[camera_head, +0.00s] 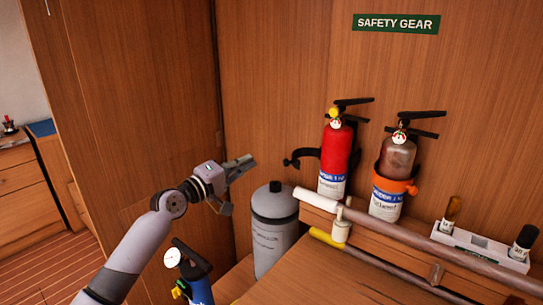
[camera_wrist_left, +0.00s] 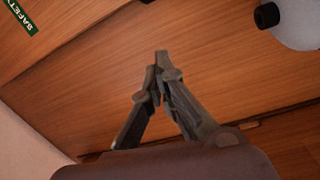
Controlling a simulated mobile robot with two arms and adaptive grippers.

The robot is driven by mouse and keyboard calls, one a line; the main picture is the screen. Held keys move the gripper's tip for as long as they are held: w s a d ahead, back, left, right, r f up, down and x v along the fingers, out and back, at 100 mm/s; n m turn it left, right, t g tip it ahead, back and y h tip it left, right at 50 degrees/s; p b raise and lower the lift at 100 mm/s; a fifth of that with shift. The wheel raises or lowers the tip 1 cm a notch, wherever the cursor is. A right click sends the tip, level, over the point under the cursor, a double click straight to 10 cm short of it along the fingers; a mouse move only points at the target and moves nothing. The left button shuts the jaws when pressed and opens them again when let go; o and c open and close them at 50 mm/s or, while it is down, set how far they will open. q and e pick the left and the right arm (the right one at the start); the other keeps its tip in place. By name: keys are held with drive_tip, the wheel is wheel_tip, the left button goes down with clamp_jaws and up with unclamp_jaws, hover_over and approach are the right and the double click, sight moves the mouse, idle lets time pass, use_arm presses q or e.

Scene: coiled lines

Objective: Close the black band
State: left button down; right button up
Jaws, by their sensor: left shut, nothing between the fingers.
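The black band (camera_head: 301,157) is on the wall bracket of the red fire extinguisher (camera_head: 337,155). Its curved arm stands swung out to the left of the extinguisher, so the band is open. The red extinguisher stands upright against the wood wall. My left gripper (camera_head: 251,161) is shut and empty, to the left of the band and apart from it, above and left of the grey cylinder. Its fingertips (camera_wrist_left: 162,56) meet in the left wrist view, with wood panel behind them. The band does not show clearly in that view. My right gripper is not in view.
A grey cylinder (camera_head: 272,240) stands below the band. A second extinguisher (camera_head: 392,170) sits in an orange band (camera_head: 393,181) on the right. A white-ended rail (camera_head: 400,235) crosses in front. A blue bottle with a gauge (camera_head: 197,278) stands near my left forearm.

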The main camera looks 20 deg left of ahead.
use_arm(q)
drive_tip(key=w+d+p, duration=0.4)
drive_tip(key=d, duration=0.2)
drive_tip(key=shift+w+p, duration=0.35)
drive_tip(key=shift+p, duration=0.05)
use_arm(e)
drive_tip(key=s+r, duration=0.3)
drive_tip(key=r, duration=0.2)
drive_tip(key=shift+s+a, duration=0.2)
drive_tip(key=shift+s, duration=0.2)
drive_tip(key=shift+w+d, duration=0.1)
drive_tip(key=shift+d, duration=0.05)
